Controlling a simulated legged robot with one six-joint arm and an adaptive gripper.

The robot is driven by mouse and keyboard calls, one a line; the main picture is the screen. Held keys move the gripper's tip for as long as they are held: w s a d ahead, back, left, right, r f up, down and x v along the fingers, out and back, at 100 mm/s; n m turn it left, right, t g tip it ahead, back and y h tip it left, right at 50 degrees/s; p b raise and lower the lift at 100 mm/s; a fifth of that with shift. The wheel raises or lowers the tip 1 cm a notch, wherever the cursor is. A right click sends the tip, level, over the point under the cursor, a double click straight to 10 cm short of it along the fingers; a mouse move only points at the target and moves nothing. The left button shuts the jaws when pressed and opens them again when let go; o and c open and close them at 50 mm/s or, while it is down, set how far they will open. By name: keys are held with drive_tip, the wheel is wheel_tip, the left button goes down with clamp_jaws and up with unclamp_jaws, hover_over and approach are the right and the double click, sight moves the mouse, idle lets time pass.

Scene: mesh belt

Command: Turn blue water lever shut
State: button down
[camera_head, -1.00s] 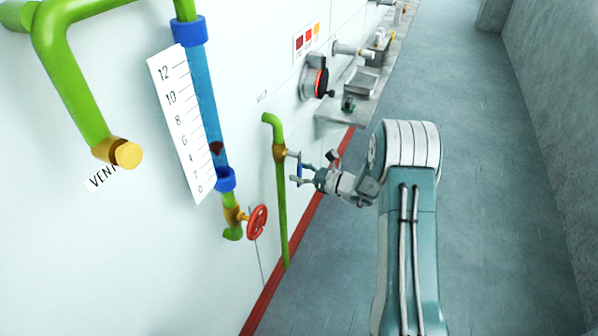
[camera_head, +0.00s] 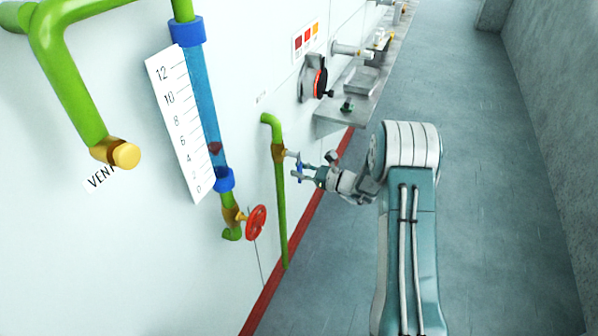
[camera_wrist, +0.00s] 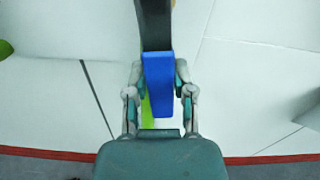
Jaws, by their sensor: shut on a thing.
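The blue lever (camera_wrist: 158,82) stands between my gripper's two fingers in the wrist view, and the fingers are shut on it. In the head view, the blue lever (camera_head: 299,172) shows as a small blue piece at my gripper (camera_head: 302,173), partly hidden by the fingers. It sits in front of a yellow valve body (camera_head: 278,152) on a thin green pipe (camera_head: 282,215) along the white wall.
A red handwheel (camera_head: 256,222) is on the wall left of the thin pipe, under a blue gauge tube (camera_head: 205,110) with a number scale (camera_head: 180,120). A grey shelf (camera_head: 345,113) with small fittings stands beyond my gripper. The grey floor (camera_head: 480,180) at right is clear.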

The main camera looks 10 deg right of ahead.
drive_tip(key=w+d+r+n, duration=0.3)
drive_tip(key=w+r+n, duration=0.1)
drive_tip(key=n, duration=1.2)
drive_tip(key=shift+r, duration=0.7)
drive_tip(key=shift+a, duration=0.1)
drive_tip(key=shift+c, duration=2.2)
unclamp_jaws()
drive_tip(key=shift+r, duration=0.1)
